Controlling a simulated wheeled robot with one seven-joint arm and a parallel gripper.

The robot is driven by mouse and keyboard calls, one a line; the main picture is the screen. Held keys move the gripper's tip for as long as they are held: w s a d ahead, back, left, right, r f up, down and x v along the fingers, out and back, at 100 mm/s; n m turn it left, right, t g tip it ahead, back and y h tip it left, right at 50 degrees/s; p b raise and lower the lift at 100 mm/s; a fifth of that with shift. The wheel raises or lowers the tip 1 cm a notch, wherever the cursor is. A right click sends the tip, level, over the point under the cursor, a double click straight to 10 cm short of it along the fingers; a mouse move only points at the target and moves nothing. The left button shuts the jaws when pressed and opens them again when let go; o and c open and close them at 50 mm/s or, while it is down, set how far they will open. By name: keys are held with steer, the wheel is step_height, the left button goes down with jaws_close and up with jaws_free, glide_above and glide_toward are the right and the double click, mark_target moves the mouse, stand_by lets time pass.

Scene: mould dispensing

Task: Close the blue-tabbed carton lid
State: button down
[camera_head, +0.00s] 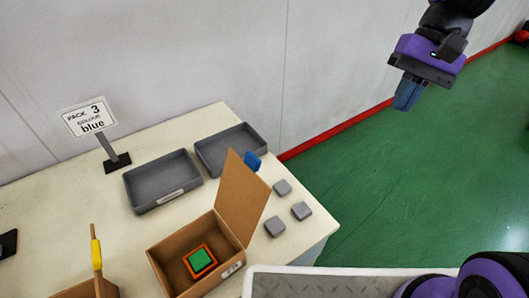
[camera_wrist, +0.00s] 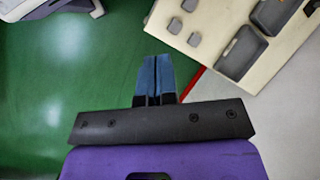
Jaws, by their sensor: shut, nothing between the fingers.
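The carton with the blue tab (camera_head: 252,160) stands on the table with its brown lid (camera_head: 243,197) raised, upright and leaning a little to the right. The open carton (camera_head: 228,272) holds an orange and green square piece (camera_head: 200,261). My gripper (camera_head: 405,102) is shut and empty, high over the green floor to the right of the table. In the wrist view its blue fingers (camera_wrist: 157,62) are together with nothing between them. The carton does not show in the wrist view.
A second carton with a yellow tab (camera_head: 96,254) is at the lower left. Two grey trays (camera_head: 163,181) (camera_head: 229,147), several grey blocks (camera_head: 275,226) and a sign reading "PACK 3 colour blue" (camera_head: 90,117) stand on the table (camera_head: 315,235). The floor (camera_head: 400,190) right of it is clear.

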steer(key=w+a+f+m+g+y, duration=0.3)
steer(key=w+a+f+g+y, duration=0.25)
steer(key=a+f+g, duration=0.45)
steer(key=m+g+y, duration=0.1)
steer(key=m+y, duration=0.3)
steer(key=y, duration=0.4)
glide_toward(255, 156)
steer(key=x, duration=0.7)
steer(key=shift+w+a+f, duration=0.2)
steer(key=shift+a+f, duration=0.05)
steer(key=shift+f, duration=0.05)
steer(key=shift+h, duration=0.25)
